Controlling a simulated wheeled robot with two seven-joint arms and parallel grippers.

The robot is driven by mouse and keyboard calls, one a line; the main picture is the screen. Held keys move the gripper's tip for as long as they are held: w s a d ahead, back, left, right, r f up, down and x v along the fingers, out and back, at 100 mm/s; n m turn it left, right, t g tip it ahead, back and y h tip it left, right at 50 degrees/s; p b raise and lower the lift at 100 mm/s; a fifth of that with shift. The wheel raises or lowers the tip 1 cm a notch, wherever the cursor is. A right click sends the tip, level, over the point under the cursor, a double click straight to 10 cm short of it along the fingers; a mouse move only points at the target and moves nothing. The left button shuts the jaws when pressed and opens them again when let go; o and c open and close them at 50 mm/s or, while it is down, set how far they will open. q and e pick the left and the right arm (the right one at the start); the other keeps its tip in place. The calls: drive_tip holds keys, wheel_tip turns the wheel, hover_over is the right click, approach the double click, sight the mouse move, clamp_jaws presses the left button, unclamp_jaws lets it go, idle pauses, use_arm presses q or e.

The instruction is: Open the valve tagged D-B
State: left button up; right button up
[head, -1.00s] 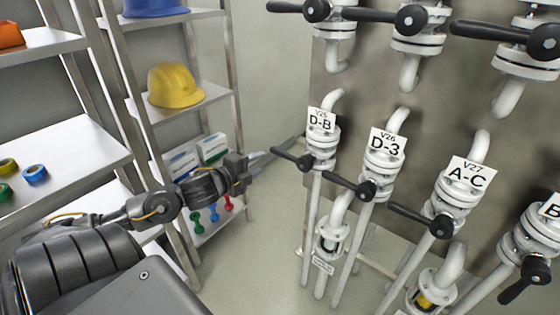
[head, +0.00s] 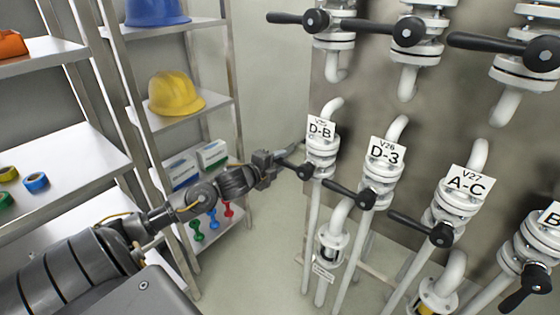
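The valve tagged D-B (head: 322,143) is a white flanged valve on a near-upright pipe, left-most in the middle row of the head view. Its tag also reads V25. Its black lever (head: 290,166) runs left from the round hub, crosswise to the pipe. My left gripper (head: 296,149) reaches in from the left, with its fingers just above and behind the lever in the picture. The lever partly covers the fingers, so I cannot tell whether they touch it or how far apart they are. My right gripper is not in view.
Valves D-3 (head: 382,180) and A-C (head: 455,201) stand to the right, with similar black levers. More levers (head: 365,28) stick out above. A shelf (head: 208,108) with a yellow helmet (head: 174,93) and boxes stands left, close to my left arm. Open floor shows between shelf and pipes.

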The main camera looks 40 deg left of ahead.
use_arm(q)
drive_tip(key=shift+w, duration=0.45)
clamp_jaws()
drive_tip(key=shift+d+f, duration=0.1)
drive_tip(key=shift+f, duration=0.05)
